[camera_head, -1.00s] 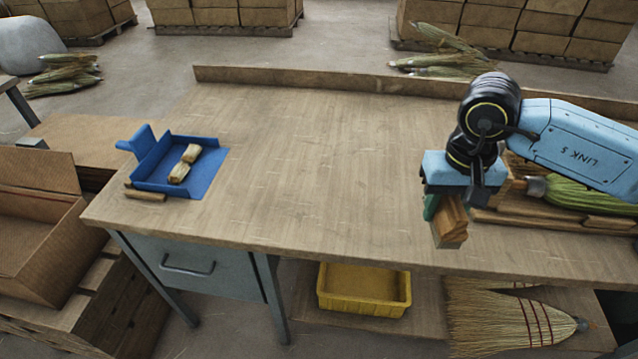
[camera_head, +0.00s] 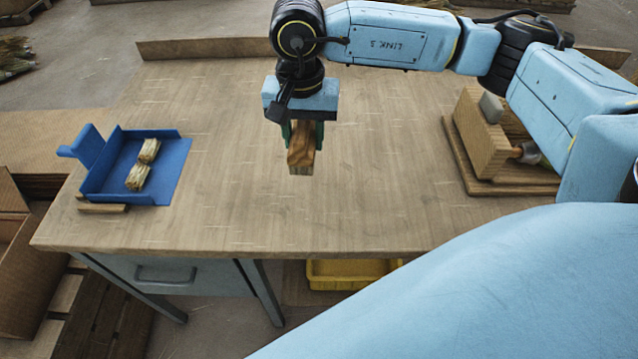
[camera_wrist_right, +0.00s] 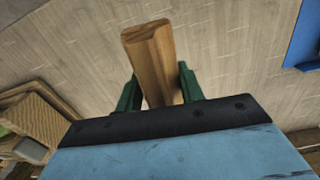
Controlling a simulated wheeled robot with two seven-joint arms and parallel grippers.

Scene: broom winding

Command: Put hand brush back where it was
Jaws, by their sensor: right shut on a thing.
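The hand brush (camera_head: 302,150) is in my right gripper (camera_head: 302,135); its brown wooden block shows below the jaws. In the right wrist view the wooden block (camera_wrist_right: 151,55) stands out between the green fingers of the right gripper (camera_wrist_right: 160,88). The gripper is shut on it and holds it over the middle of the workbench, apart from other things. No bristles can be made out. My left gripper is not in view.
A wooden fixture (camera_head: 480,130) stands at the right. The bench (camera_head: 230,200) between them is clear. A yellow bin (camera_head: 345,275) is below.

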